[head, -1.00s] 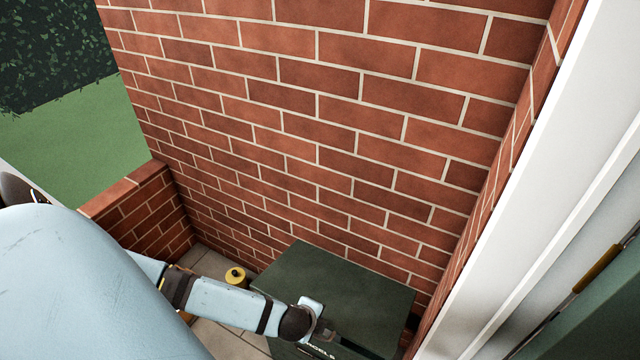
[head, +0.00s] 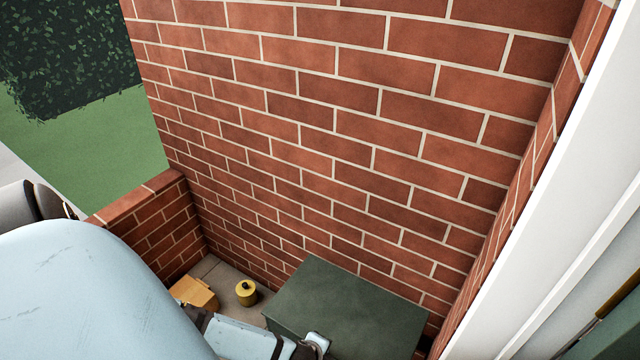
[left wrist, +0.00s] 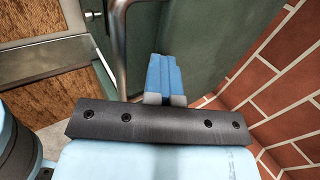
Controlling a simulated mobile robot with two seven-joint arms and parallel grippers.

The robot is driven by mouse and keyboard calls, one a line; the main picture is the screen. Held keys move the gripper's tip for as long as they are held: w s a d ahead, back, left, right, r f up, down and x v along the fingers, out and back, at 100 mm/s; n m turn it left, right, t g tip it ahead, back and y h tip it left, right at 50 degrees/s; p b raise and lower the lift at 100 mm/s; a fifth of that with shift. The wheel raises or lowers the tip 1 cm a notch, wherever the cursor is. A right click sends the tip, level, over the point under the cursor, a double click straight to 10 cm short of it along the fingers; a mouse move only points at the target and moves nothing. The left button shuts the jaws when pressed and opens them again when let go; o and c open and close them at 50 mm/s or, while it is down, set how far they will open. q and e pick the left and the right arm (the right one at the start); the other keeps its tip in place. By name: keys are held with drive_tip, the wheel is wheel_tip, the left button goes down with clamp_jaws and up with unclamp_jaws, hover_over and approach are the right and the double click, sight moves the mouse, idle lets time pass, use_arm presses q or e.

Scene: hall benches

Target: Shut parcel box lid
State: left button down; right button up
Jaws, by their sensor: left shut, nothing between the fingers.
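The dark green parcel box (head: 350,305) stands against the brick wall at the bottom of the head view. Its lid looks flat and down, with no open gap visible; the front edge is cut off by the frame. My left arm reaches in from the left, and its wrist end is at the box's near left edge. My left gripper (left wrist: 163,78) shows in the left wrist view with its blue fingers together and nothing between them. Whether it touches the box cannot be told. My right gripper is not in view.
A yellow round object (head: 246,292) and an orange-yellow block (head: 194,292) are on the paving left of the box. A low brick wall (head: 150,225) is at left, a white frame (head: 545,200) at right. The left wrist view shows a metal bar (left wrist: 117,45) near the fingers.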

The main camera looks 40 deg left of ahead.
use_arm(q)
drive_tip(key=shift+s+f, duration=0.15)
drive_tip(key=shift+f, duration=0.05)
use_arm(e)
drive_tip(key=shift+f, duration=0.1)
use_arm(q)
drive_tip(key=p+v, duration=0.3)
drive_tip(key=v, duration=1.1)
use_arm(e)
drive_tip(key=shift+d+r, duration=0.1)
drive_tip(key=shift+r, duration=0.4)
use_arm(q)
drive_tip(key=shift+r, duration=0.1)
